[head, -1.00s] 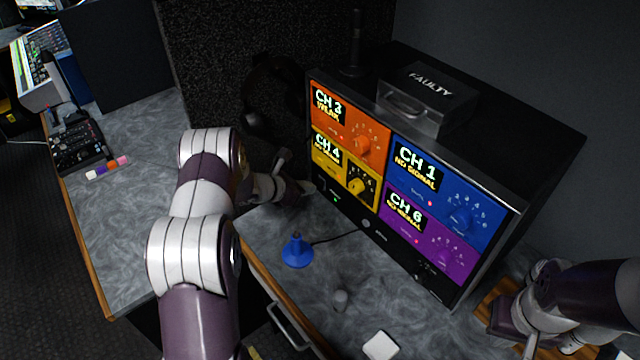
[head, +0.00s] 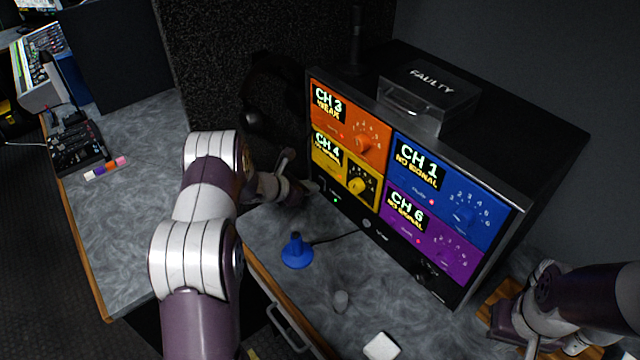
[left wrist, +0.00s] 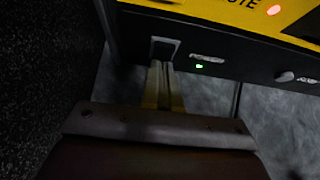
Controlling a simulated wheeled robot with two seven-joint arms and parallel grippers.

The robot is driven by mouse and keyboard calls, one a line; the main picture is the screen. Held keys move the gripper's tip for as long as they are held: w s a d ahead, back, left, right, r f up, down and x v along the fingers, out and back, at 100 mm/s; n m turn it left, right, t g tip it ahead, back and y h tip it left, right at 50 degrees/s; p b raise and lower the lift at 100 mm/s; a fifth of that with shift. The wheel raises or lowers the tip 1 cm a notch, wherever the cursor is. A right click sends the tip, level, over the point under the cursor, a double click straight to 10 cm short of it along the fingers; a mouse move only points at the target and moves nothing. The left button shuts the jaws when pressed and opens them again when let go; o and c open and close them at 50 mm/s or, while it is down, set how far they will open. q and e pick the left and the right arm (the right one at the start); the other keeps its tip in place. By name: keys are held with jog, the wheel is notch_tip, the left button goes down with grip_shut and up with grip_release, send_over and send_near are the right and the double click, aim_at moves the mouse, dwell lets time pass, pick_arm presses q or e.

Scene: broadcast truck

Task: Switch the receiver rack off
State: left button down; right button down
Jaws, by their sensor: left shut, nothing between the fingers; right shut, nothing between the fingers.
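The receiver rack (head: 392,240) is a black cabinet with orange, yellow, blue and purple panels, all lit. A dark rocker switch (left wrist: 163,48) sits at the left of its lower strip, in the left wrist view. A green light (left wrist: 199,66) glows right of the switch; it also shows in the head view (head: 336,200). My left gripper (left wrist: 160,66) is shut and empty, its fingertips at the lower edge of the switch; I cannot tell whether they touch. My right gripper (head: 508,322) is low at the right, shut, its fingertips not clearly visible.
A box marked FAULTY (head: 430,95) sits on the rack. A blue cone-shaped stand (head: 297,252) with a cable, a small grey knob (head: 341,300) and a white block (head: 381,346) are on the worktop before the rack. A mixer (head: 75,145) stands far left.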

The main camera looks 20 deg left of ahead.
pick_arm(q)
jog(key=shift+w+d+f+b, duration=0.15)
jog(key=shift+w+f+b, duration=0.05)
jog(key=shift+b, duration=0.15)
jog(key=shift+s+r, duration=0.1)
jog(key=shift+r, duration=0.1)
jog(key=p+v, duration=0.1)
jog(key=v, duration=0.3)
jog(key=shift+s+a+r, duration=0.2)
jog(key=shift+s+a, duration=0.05)
jog(key=shift+p+v, duration=0.4)
jog(key=shift+v, duration=0.45)
